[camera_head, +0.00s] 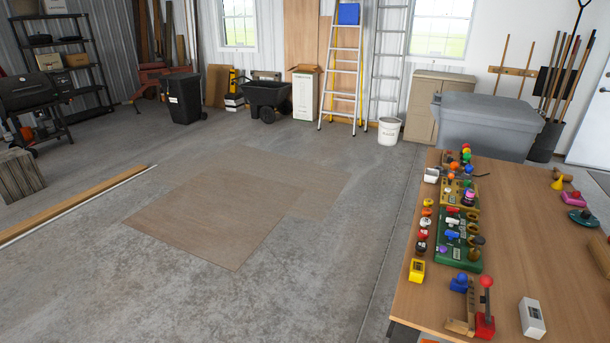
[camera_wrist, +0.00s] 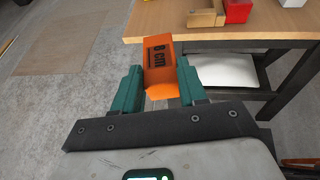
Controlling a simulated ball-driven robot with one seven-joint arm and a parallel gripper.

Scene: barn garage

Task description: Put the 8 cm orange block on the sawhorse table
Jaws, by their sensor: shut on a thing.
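The orange block (camera_wrist: 158,52), marked "8 cm", is between the green fingers of my gripper (camera_wrist: 158,76) in the wrist view. The fingers are shut on its sides, and it is held tilted in front of the near edge of a wooden-topped table (camera_wrist: 265,27). The block overlaps the table's edge in the picture; I cannot tell whether they touch. The same table top shows at right in the head view (camera_head: 530,240). My gripper is not clearly seen in the head view.
A red lever box (camera_head: 485,325), a white box (camera_head: 532,318) and a yellow box (camera_head: 417,270) stand near the table's front. Several small coloured parts line its left side. The middle of the top is bare. A grey shelf (camera_wrist: 222,69) lies under it. Floor to the left is open.

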